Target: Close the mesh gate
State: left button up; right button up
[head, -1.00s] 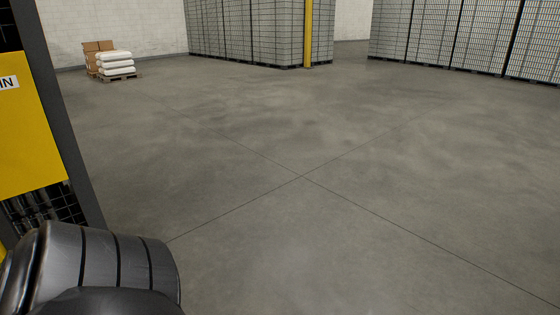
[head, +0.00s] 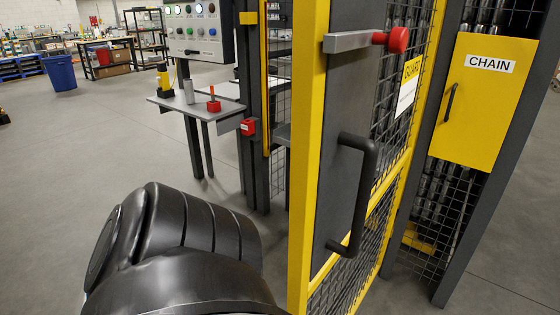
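The mesh gate (head: 308,170) stands open in the head view, its yellow-framed free edge turned toward me and its mesh panel running back to the right. A long black pull handle (head: 355,195) is on its dark plate. Above it is a grey latch bar (head: 350,41) with a red knob (head: 398,39). A dark post (head: 262,160) stands left of the gate, apart from its free edge, with a red block (head: 248,127) on it. A dark link of my arm fills the lower left, close to the gate's edge. Neither gripper is in view.
A yellow CHAIN cabinet (head: 478,100) stands right of the gate. A control panel (head: 194,32) and a grey shelf (head: 200,106) with small items are left of the post. A blue bin (head: 59,72) is further back. The floor at left is clear.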

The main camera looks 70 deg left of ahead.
aim_at(345, 197)
jog(key=u, duration=1.85)
jog(key=k, duration=0.25)
jog(key=u, duration=0.35)
jog(key=i, duration=0.4)
